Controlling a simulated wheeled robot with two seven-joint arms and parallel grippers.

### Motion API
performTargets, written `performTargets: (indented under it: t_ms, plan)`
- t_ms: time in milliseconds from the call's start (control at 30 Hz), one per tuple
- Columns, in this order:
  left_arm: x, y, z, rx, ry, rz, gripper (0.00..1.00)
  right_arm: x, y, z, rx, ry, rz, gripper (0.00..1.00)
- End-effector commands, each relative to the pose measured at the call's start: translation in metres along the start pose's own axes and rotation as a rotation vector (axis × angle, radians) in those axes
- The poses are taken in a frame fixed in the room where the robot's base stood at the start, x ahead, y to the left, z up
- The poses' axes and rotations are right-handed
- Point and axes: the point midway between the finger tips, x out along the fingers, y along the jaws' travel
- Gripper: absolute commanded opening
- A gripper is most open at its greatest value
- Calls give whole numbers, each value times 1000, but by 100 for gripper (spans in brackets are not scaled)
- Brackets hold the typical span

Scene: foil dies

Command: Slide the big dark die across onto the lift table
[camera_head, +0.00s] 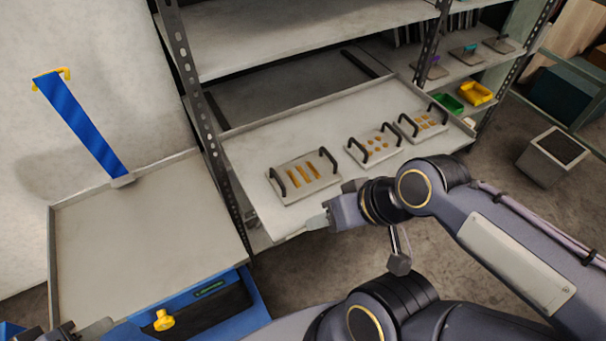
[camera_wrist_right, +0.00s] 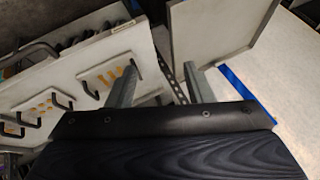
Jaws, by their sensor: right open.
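Three grey metal dies with dark handles lie on the pulled-out shelf. The biggest die (camera_head: 306,175), at the left end, has gold bars and looks grey rather than dark. The lift table (camera_head: 150,225) has a bare grey top left of the shelf, beyond a perforated post. My right gripper (camera_head: 318,222) is open and empty at the shelf's front edge, in front of the big die and apart from it. Its fingers (camera_wrist_right: 162,88) show in the right wrist view, with dies behind the left one. At the bottom left, part of my left gripper (camera_head: 92,329) shows; its jaws are unclear.
Two smaller dies (camera_head: 374,145) (camera_head: 422,121) lie right of the big one. The perforated rack post (camera_head: 205,120) stands at the gap between shelf and lift table. The lift has a blue upright (camera_head: 85,125) and a yellow knob (camera_head: 163,320). Green and yellow bins (camera_head: 476,93) stand farther right.

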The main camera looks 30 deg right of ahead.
Motion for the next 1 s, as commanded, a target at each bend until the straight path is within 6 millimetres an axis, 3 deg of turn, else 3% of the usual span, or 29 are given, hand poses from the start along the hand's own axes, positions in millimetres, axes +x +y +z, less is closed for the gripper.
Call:
performTargets:
  t_ms: [167,267,367,500,700,833,1000]
  plan:
    - [5,-2,2,0,1,0,36,6,5,-10,-7,-16,18,36]
    - [15,-7,7,0,1,0,36,21,16,-31,-21,-45,60,36]
    - [28,-13,14,0,0,0,36,48,28,-64,-48,-77,122,36]
    - [43,-20,22,0,0,0,36,99,41,-113,-101,-107,212,36]
    - [58,-26,29,0,0,0,36,169,46,-159,-172,-124,301,36]
    - [61,-28,31,0,0,0,36,193,46,-172,-199,-127,328,36]
    - [68,-31,34,0,0,0,36,211,50,-174,-205,-125,336,36]
